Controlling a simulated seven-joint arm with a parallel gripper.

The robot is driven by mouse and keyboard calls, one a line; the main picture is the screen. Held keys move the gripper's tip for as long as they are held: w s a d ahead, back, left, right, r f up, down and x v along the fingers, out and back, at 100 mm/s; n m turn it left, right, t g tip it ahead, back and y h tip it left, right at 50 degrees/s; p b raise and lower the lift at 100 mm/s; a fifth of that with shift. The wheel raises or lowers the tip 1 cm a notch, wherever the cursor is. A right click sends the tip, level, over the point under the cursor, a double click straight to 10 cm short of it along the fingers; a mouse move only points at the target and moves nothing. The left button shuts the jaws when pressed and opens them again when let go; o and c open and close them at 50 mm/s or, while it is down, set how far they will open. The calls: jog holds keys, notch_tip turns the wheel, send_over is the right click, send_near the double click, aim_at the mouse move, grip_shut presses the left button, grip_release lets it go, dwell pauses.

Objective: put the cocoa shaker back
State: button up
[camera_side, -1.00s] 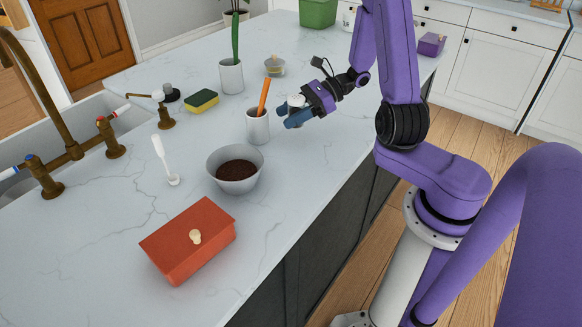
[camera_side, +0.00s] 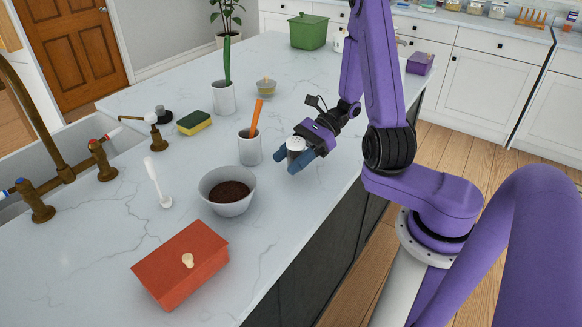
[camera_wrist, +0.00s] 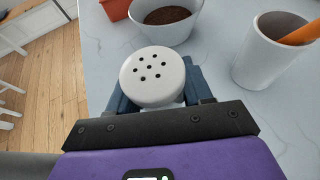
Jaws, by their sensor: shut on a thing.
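The cocoa shaker (camera_wrist: 152,76) is a white round shaker with several dark holes in its top. It also shows in the side view (camera_side: 296,145), partly hidden by the fingers. My gripper (camera_side: 295,161) is shut on it near the counter's right edge; in the wrist view the blue fingers (camera_wrist: 153,100) stand on both sides of it. The shaker's top faces the wrist camera. Its lower part is hidden, so I cannot tell whether it touches the counter.
A white cup (camera_side: 250,150) with an orange stick stands just left of my gripper. A bowl (camera_side: 228,194) of dark powder and a red box (camera_side: 181,262) stand nearer the front. A sponge (camera_side: 194,123), a white pot (camera_side: 224,98) and a small glass dish (camera_side: 266,88) are farther back.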

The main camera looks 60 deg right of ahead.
jog(key=shift+f, duration=1.4)
jog(key=shift+f, duration=0.1)
jog(key=o, duration=1.1)
jog(key=shift+c, duration=0.2)
jog(key=shift+d+r, duration=0.25)
jog(key=v, duration=1.1)
jog(key=shift+s+d, duration=0.15)
jog(key=shift+d, duration=0.1)
